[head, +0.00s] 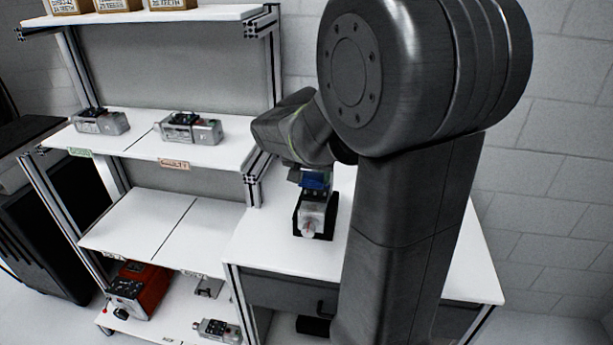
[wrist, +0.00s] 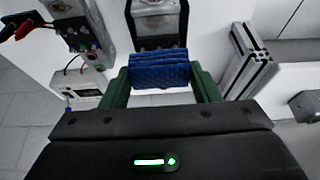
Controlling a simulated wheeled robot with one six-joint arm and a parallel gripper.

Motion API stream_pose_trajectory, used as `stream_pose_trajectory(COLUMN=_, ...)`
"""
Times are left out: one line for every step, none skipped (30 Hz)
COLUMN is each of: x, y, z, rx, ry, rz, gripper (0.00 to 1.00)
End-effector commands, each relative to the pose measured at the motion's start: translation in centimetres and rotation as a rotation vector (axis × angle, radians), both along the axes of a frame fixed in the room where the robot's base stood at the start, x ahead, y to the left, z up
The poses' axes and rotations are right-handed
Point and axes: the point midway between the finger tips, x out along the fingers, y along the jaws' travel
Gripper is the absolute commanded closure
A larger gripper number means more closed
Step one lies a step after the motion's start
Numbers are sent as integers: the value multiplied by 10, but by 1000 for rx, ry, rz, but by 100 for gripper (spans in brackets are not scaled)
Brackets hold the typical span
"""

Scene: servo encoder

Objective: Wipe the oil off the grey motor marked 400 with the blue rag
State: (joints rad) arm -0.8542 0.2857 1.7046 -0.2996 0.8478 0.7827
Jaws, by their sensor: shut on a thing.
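The blue rag (wrist: 160,72) is folded in layers between the green fingers of my gripper (wrist: 161,86) in the wrist view. My gripper is shut on it. In the head view the rag (head: 315,180) shows as a small blue patch below my wrist, just over a grey motor (head: 313,212). The motor sits in a black holder (head: 298,222) on the white bench. In the wrist view part of the motor (wrist: 155,18) shows beyond the rag. Whether the rag touches it, I cannot tell. No 400 mark or oil can be made out.
A shelf rack (head: 200,150) at left holds two grey motors (head: 100,121) (head: 190,127) on its labelled upper shelf and boxes on top. A red unit (head: 140,288) stands low down. A metal profile post (wrist: 250,58) stands close to the right of my gripper.

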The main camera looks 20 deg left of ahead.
Motion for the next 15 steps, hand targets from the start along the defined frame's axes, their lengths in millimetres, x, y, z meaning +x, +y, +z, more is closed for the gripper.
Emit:
stream_pose_trajectory(x=0, y=0, z=-3, rx=-1, ry=0, rz=-1, gripper=63)
stream_pose_trajectory(x=0, y=-1, z=-4, rx=-1, ry=0, rz=-1, gripper=63)
stream_pose_trajectory(x=0, y=0, z=-7, rx=-1, ry=0, rz=-1, gripper=63)
stream_pose_trajectory(x=0, y=0, z=-9, rx=-1, ry=0, rz=-1, gripper=63)
stream_pose_trajectory(x=0, y=0, z=-11, rx=-1, ry=1, rz=-1, gripper=63)
stream_pose_trajectory(x=0, y=0, z=-15, rx=-1, ry=1, rz=0, gripper=63)
stream_pose_trajectory(x=0, y=0, z=-17, rx=-1, ry=1, rz=0, gripper=63)
stream_pose_trajectory(x=0, y=0, z=-20, rx=-1, ry=1, rz=0, gripper=63)
stream_pose_trajectory(x=0, y=-1, z=-24, rx=-2, ry=1, rz=-1, gripper=63)
stream_pose_trajectory(x=0, y=-1, z=-27, rx=-2, ry=1, rz=-1, gripper=63)
stream_pose_trajectory(x=0, y=-1, z=-31, rx=-2, ry=1, rz=-1, gripper=63)
stream_pose_trajectory(x=0, y=0, z=-35, rx=-2, ry=1, rz=1, gripper=63)
stream_pose_trajectory(x=0, y=0, z=-37, rx=-1, ry=0, rz=1, gripper=63)
stream_pose_trajectory(x=0, y=0, z=-40, rx=-1, ry=0, rz=1, gripper=63)
stream_pose_trajectory(x=0, y=0, z=-43, rx=-1, ry=0, rz=1, gripper=63)
